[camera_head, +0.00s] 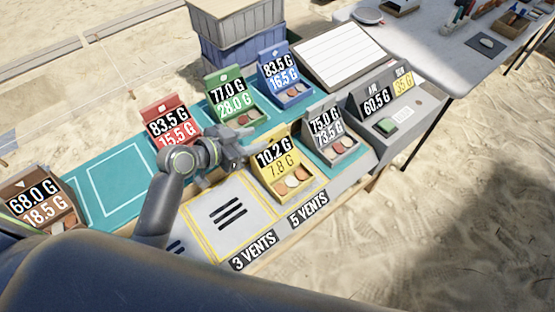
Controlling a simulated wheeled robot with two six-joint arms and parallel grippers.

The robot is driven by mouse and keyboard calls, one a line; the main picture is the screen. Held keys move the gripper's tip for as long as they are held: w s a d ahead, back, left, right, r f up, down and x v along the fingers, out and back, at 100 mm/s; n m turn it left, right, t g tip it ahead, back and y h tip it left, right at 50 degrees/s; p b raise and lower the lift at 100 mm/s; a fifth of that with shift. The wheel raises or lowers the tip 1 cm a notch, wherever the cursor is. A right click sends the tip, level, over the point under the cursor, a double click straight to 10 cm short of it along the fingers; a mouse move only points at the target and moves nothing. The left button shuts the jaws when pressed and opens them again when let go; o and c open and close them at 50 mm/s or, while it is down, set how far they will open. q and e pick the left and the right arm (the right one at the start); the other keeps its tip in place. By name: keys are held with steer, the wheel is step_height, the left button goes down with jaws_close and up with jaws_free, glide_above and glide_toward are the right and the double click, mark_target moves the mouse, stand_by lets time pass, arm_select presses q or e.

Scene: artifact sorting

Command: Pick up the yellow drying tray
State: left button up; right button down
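The yellow drying tray (268,172) stands on the bench right of centre, with labels "10.2 G" and "7.8 G" on its raised back panel and several round pieces in its front part. My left gripper (247,147) hangs just to the left of the tray's label panel, with its fingers apart and nothing seen between them. I cannot tell whether it touches the tray. My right gripper is not in view.
Red (167,124), green (230,93) and blue (281,76) trays stand along the back. A grey tray (330,128) and a scale (399,117) are to the right, a brown tray (41,201) far left. A yellow-edged vent pad (243,190) lies bare in front.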

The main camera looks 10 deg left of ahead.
mark_target(264, 137)
arm_select(q)
steer(key=shift+w+d+f, duration=0.25)
steer(key=shift+w+d, duration=0.05)
steer(key=shift+w, duration=0.1)
steer(key=shift+w+d+f+p, duration=0.2)
steer(key=shift+w+d+p, duration=0.15)
steer(key=shift+w, duration=0.1)
steer(key=shift+f+p+x, duration=0.25)
steer(key=shift+p+x, duration=0.2)
steer(key=shift+x, duration=1.5)
steer(key=shift+a, duration=0.15)
jaws_close()
steer(key=shift+r, duration=0.1)
